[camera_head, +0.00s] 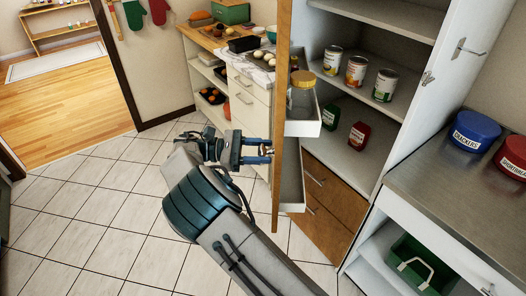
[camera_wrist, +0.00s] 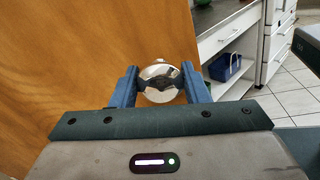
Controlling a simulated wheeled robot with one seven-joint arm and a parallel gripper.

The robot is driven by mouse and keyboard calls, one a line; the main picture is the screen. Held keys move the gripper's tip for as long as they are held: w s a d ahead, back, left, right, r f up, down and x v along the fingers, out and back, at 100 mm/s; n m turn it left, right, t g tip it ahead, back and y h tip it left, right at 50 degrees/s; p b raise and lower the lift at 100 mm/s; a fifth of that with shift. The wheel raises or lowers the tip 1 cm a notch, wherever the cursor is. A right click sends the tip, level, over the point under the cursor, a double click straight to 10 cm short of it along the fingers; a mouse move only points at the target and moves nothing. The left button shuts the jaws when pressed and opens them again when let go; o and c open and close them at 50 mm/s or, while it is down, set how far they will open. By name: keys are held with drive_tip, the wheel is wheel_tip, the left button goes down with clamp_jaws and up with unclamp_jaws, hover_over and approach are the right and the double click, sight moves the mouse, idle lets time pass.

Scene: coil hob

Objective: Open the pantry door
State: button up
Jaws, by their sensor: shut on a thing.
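The pantry door (camera_head: 282,120) is a tall wooden panel, seen nearly edge-on in the head view. It stands open, with the pantry shelves (camera_head: 345,105) exposed to its right. In the wrist view, the blue fingers of my gripper (camera_wrist: 159,88) are closed around a round metal knob (camera_wrist: 160,72) on the wooden door face (camera_wrist: 70,60). The fingers partly hide the knob.
Several cans (camera_head: 356,72) stand on a pantry shelf. A counter (camera_head: 260,62) with drawers is behind the door. A steel counter (camera_head: 465,150) with a blue canister (camera_head: 475,131) is at the right. Tiled floor (camera_head: 110,215) is clear at the left.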

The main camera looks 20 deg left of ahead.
drive_tip(key=shift+a, duration=0.1)
idle(0.3)
drive_tip(key=o, duration=1.4)
drive_tip(key=shift+c, duration=0.2)
drive_tip(key=shift+a, duration=0.15)
drive_tip(key=v, duration=0.5)
drive_tip(key=shift+a+b, duration=0.3)
drive_tip(key=shift+b, duration=0.1)
drive_tip(key=shift+v, duration=0.85)
